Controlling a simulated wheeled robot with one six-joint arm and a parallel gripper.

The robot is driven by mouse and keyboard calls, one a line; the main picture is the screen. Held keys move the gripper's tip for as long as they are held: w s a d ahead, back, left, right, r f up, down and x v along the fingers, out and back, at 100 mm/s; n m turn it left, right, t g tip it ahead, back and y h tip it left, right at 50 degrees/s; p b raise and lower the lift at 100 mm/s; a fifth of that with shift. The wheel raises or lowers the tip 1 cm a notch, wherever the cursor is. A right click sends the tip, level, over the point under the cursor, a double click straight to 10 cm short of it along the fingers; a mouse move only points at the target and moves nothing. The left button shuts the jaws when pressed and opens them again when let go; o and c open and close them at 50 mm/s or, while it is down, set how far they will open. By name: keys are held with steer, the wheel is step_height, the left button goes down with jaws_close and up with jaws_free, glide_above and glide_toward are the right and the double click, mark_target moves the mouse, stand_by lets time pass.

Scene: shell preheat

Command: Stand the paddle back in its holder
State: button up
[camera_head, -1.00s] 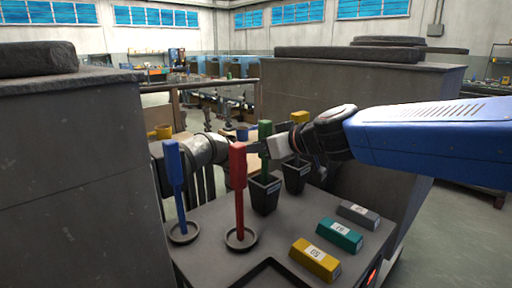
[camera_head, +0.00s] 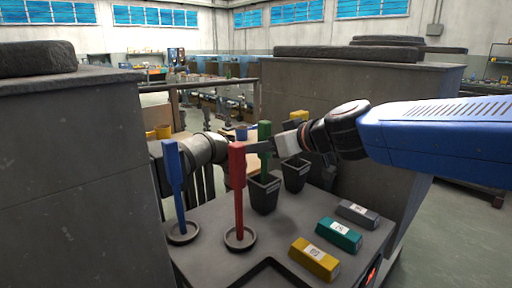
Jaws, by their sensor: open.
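A red paddle (camera_head: 238,182) stands upright in a round dark dish (camera_head: 240,243) at the front of the grey table. A blue paddle (camera_head: 173,176) stands upright in a similar dish (camera_head: 183,236) to its left. A green paddle (camera_head: 264,158) stands in a black square holder (camera_head: 264,196) behind the red one. Another black holder (camera_head: 296,178) is to its right; my arm hides the space above it, where a yellow block (camera_head: 299,115) shows behind.
Labelled yellow (camera_head: 315,260), teal (camera_head: 339,235) and grey (camera_head: 358,214) blocks lie on the table's right part. A recessed tray (camera_head: 265,270) is at the front edge. Tall grey cabinets (camera_head: 75,180) (camera_head: 400,115) stand on both sides.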

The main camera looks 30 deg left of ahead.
steer(key=v, duration=0.9)
steer(key=shift+d, duration=0.2)
steer(key=shift+s+r, duration=0.1)
steer(key=s+d+f+m+t+h, duration=0.1)
steer(key=d+f+m+h, duration=0.2)
steer(key=d+f, duration=0.8)
steer(key=d+f+m+t+h, duration=0.1)
steer(key=d+f+m+h, duration=0.2)
steer(key=d, duration=1.6)
steer(key=s+d+f+m+h, duration=0.3)
steer(key=s+d+f, duration=0.3)
steer(key=d, duration=0.5)
steer(key=s+d+f+m+g+h, duration=0.1)
steer(key=s+d+f+m+h, duration=0.3)
steer(key=d, duration=0.7)
step_height(320, 180, down, 3)
steer(key=s+m, duration=0.1)
steer(key=s, duration=0.1)
steer(key=shift+s+d+m, duration=0.2)
steer(key=shift+s+m, duration=0.2)
